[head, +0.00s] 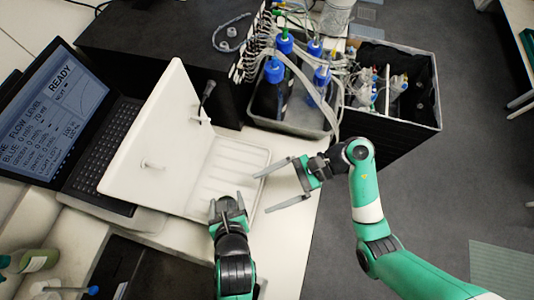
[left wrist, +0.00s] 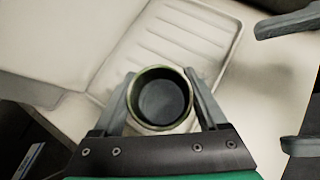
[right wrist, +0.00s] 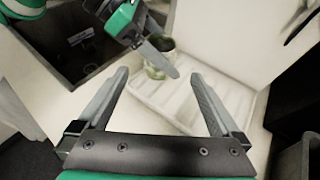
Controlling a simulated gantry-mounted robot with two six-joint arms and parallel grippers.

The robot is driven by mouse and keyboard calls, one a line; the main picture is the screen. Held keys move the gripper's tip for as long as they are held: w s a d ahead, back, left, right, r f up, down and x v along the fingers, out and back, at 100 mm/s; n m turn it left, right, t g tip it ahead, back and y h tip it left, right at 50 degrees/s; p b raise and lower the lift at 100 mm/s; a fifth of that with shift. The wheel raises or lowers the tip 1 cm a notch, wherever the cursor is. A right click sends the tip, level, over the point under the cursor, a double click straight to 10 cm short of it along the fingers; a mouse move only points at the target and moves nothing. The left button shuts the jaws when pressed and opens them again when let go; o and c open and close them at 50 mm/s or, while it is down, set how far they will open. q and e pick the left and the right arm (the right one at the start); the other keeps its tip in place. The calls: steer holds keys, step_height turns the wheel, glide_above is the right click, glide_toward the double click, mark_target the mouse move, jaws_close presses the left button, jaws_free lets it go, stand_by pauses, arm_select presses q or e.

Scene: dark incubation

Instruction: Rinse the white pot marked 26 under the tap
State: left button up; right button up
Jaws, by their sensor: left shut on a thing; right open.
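My left gripper (left wrist: 163,100) is shut on a small round pot (left wrist: 158,127) with a dark inside and a greenish rim. The pot also shows between my left fingers in the right wrist view (right wrist: 157,71). Its wall looks pale; no number shows. In the head view my left gripper (head: 228,207) is at the near edge of a white ribbed tray (head: 226,172). A small white spout (head: 152,165) juts from the upright white panel, left of the gripper; whether it is the tap is unclear. My right gripper (head: 287,184) is open and empty, right of the tray.
An open laptop (head: 88,165) stands left of the white panel (head: 155,120). Behind the tray are blue-capped bottles (head: 273,70) with tubing in a metal tray. A dark open bin (head: 437,95) stands at the back right. Bare bench (head: 290,235) lies in front of my right gripper.

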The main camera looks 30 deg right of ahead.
mark_target(232, 209)
steer(key=x, duration=1.2)
steer(key=shift+c, duration=0.2)
steer(key=c, duration=1.4)
arm_select(q)
steer(key=o, duration=1.5)
steer(key=shift+c, duration=0.2)
steer(key=shift+s+r, duration=0.1)
arm_select(e)
steer(key=shift+r, duration=0.1)
